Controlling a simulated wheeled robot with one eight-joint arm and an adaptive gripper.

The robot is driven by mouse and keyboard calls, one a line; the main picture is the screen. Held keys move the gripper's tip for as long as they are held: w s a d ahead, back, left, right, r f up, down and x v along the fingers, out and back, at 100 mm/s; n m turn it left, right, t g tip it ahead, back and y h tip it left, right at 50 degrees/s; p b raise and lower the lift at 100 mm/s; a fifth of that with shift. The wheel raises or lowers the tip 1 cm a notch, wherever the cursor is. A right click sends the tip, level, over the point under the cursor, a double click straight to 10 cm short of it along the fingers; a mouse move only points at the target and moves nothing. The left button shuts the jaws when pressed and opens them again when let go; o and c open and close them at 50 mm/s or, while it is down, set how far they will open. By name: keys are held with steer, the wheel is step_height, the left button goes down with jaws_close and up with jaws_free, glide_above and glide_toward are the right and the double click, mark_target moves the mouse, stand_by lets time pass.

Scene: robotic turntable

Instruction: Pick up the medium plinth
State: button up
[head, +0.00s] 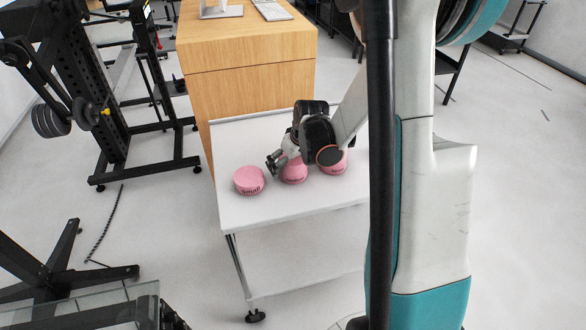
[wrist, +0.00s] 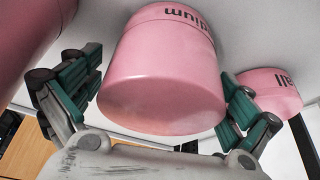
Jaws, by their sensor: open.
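The medium plinth (wrist: 160,75) is a pink cylinder with dark lettering ending in "dium" at its upper edge in the wrist view. In the head view it is the middle pink plinth (head: 294,174) on the white cart, partly covered by my gripper. My gripper (head: 277,160) is open over it in the head view. In the wrist view the two green-and-black fingers of my gripper (wrist: 160,97) stand on either side of the medium plinth. I cannot tell whether the fingers touch it.
The small plinth (head: 249,181) stands to the left and another pink plinth (head: 335,168) to the right on the white cart (head: 290,208). The small plinth (wrist: 272,92) shows close beside my right finger in the wrist view. A wooden desk (head: 250,85) stands behind the cart.

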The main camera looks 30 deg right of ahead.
steer(key=c, duration=1.3)
steer(key=shift+r, duration=0.1)
